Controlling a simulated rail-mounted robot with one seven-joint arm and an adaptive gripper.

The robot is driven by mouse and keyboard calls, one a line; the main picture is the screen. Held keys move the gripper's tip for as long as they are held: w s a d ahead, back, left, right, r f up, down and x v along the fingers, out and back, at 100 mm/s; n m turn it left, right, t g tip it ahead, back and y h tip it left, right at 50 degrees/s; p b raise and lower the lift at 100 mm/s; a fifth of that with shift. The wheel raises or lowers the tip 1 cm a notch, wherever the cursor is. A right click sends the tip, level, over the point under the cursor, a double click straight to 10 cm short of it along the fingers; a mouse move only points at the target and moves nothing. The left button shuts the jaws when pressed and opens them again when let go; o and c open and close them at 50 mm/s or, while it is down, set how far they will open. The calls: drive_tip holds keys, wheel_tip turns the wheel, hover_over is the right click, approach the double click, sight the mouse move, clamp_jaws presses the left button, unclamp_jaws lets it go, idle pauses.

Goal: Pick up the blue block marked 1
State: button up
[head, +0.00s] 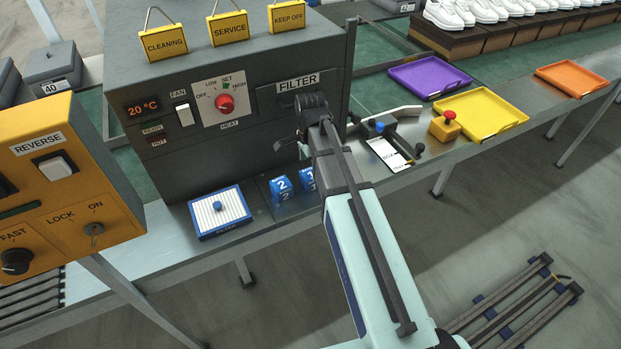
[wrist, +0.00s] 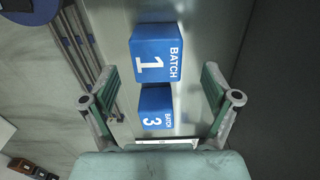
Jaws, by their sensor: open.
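The blue block marked 1 (wrist: 156,52) shows whole in the wrist view, with "BATCH" beside its number. It lies between the lines of my two fingers, toward the top of the picture. In the head view the block (head: 307,177) is partly covered by my arm. My gripper (wrist: 158,80) is open, with one finger on each side and nothing held. In the head view my gripper (head: 298,138) is in front of the filter panel and mostly hidden by my wrist. I cannot tell its exact height over the block.
A blue block marked 3 (wrist: 155,107) is close below block 1 in the wrist view. A block marked 2 (head: 281,188) stands left of block 1 in the head view. The grey heater cabinet (head: 225,150) rises behind.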

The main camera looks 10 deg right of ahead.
sight(311, 173)
drive_tip(key=shift+s+f+p, duration=0.2)
drive_tip(key=shift+f+p, duration=0.4)
drive_tip(key=shift+f, duration=2.3)
drive_tip(key=shift+c, duration=0.3)
drive_tip(key=c, duration=1.3)
